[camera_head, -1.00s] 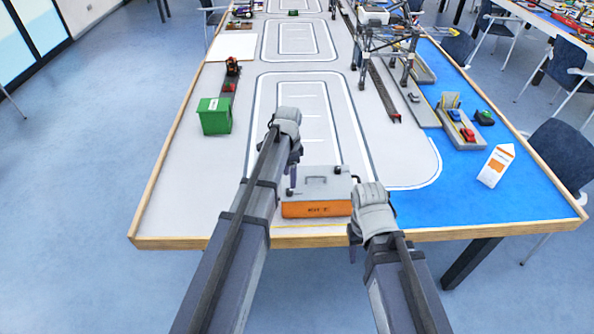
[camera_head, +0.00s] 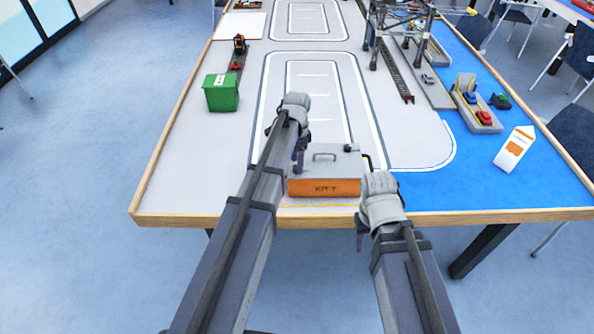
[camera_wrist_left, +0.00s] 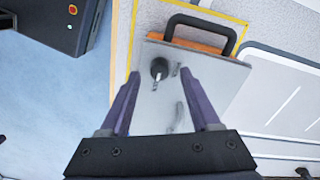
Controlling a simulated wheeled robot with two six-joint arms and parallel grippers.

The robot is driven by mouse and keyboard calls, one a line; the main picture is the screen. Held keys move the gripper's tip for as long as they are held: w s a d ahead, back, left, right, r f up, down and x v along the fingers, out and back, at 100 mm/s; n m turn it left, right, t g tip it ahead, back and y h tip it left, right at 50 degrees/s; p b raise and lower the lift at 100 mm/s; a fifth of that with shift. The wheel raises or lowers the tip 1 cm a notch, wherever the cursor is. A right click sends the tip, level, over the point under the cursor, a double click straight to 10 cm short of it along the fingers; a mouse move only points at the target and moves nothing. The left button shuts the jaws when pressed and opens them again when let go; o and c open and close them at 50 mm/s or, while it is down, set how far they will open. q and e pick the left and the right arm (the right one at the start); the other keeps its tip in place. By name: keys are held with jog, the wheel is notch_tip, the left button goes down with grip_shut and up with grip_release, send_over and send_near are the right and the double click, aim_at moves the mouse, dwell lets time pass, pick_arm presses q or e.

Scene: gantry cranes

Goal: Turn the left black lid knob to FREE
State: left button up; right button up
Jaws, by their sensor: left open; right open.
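The kit box, with a grey lid and an orange front (camera_head: 324,188), stands near the table's front edge. In the left wrist view its lid (camera_wrist_left: 222,85) carries a round black knob (camera_wrist_left: 160,68) with a small pointer mark beside it; I cannot read the lettering. In the head view this knob is hidden behind my left gripper (camera_head: 299,165), which points down at the lid's left side. In the wrist view my left gripper (camera_wrist_left: 162,88) is open, with the knob between and just beyond its fingertips, apparently untouched. My right gripper (camera_head: 360,235) is open and empty, right of the box at the table edge.
A green bin (camera_head: 221,93) stands further back left, a white-orange carton (camera_head: 514,148) at right. The table around the box is mostly clear.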

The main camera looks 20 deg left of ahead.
pick_arm(q)
jog(key=shift+f+b, duration=0.4)
jog(key=shift+f, duration=0.35)
grip_shut()
